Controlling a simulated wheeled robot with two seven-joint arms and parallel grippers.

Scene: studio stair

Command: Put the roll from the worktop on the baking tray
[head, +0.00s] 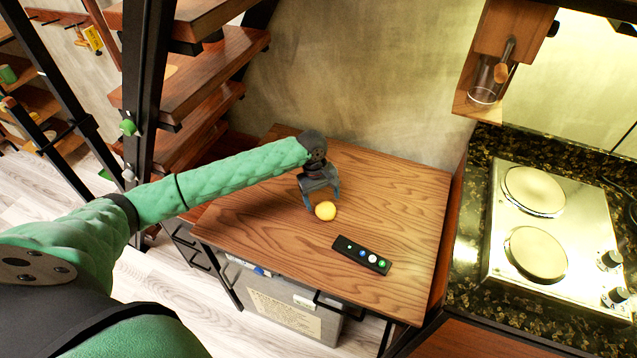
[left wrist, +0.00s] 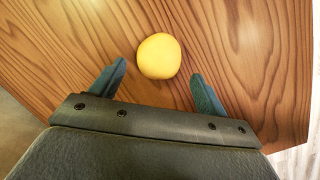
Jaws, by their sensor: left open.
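The roll (head: 325,210), a small round yellow thing, sits on the wooden worktop (head: 390,200) near its middle. My left gripper (head: 322,199) is open over the worktop, its fingers close to the roll. In the left wrist view the roll (left wrist: 159,56) lies between and slightly beyond the two blue-grey fingertips, with a gap on each side. The fingers do not visibly touch it. I see no baking tray in either view. My right gripper is not in view.
A dark remote-like bar with coloured buttons (head: 362,256) lies near the worktop's front edge. A steel hob with two plates (head: 550,225) is at the right. Wooden stair treads (head: 210,65) rise at the left. The worktop's right part is clear.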

